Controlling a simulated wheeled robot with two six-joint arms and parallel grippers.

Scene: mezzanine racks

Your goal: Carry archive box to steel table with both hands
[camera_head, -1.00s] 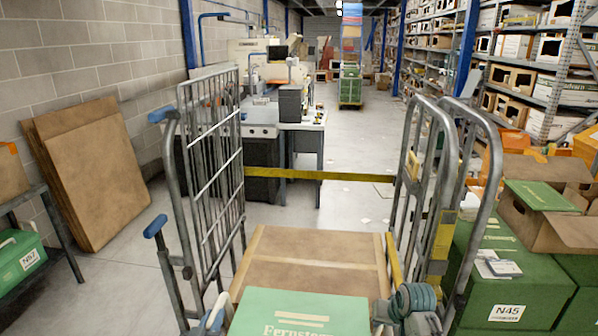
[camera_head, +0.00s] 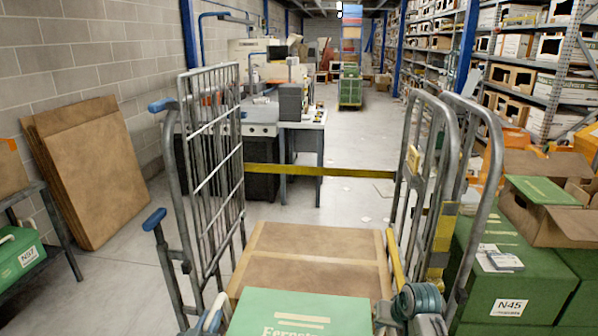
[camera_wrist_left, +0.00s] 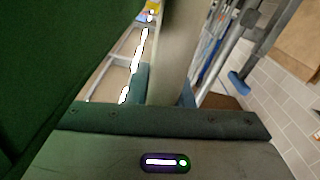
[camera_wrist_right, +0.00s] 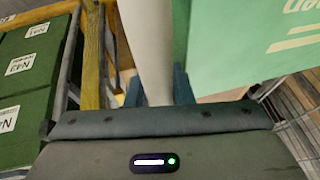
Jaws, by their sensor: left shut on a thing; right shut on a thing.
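The green archive box (camera_head: 300,315) with white lettering is at the bottom middle of the head view; its lower part is cut off. My left gripper (camera_head: 214,318) is at its left side, shut on a pale handle; the left wrist view shows this handle (camera_wrist_left: 181,45) beside the dark green box wall (camera_wrist_left: 50,50). My right gripper (camera_head: 400,308) is at the right side, shut on another pale handle (camera_wrist_right: 150,45) beside the box (camera_wrist_right: 250,40). A grey table (camera_head: 303,125) with equipment on it stands beyond the cage; I cannot tell if it is the steel table.
A roll cage (camera_head: 212,150) stands directly ahead, with flat brown cartons (camera_head: 310,241) in it and a yellow strap (camera_head: 320,171) across. Green N45 boxes (camera_head: 490,280) are at right. Cardboard sheets (camera_head: 95,180) lean on the left wall beside a low rack (camera_head: 60,225).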

